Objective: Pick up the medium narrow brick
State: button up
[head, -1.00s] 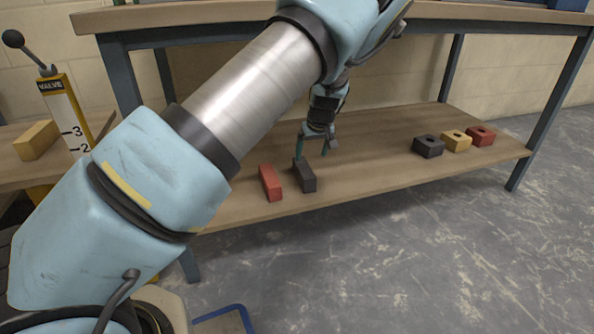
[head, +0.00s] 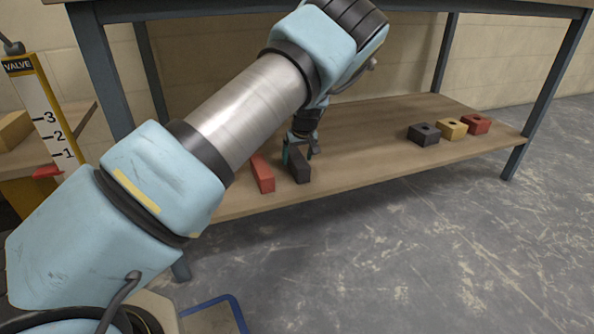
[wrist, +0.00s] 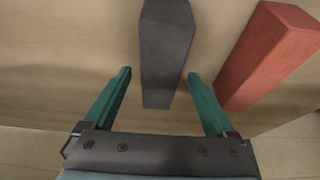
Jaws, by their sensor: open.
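A dark grey narrow brick (head: 300,169) lies on the low wooden shelf, and a red narrow brick (head: 263,174) lies to its left in the head view. Which one counts as medium is not clear from the pictures. My gripper (head: 300,154) is open, just over the far end of the dark brick. In the wrist view my open fingers (wrist: 159,76) point along either side of the dark brick (wrist: 166,45), with a gap on each side. The red brick (wrist: 268,52) is outside the right finger.
Three bricks with holes, dark (head: 424,134), yellow (head: 452,130) and red (head: 476,124), stand at the shelf's right. A yellow brick (head: 14,130) sits on another surface at left, beside a valve gauge (head: 40,110). The shelf's middle (head: 362,140) is clear.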

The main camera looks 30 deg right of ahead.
jog(key=shift+w+d+f, duration=0.1)
jog(key=shift+w+f, duration=0.15)
jog(key=shift+f, duration=0.45)
grip_shut()
jog(key=shift+r, duration=0.15)
dwell(0.3)
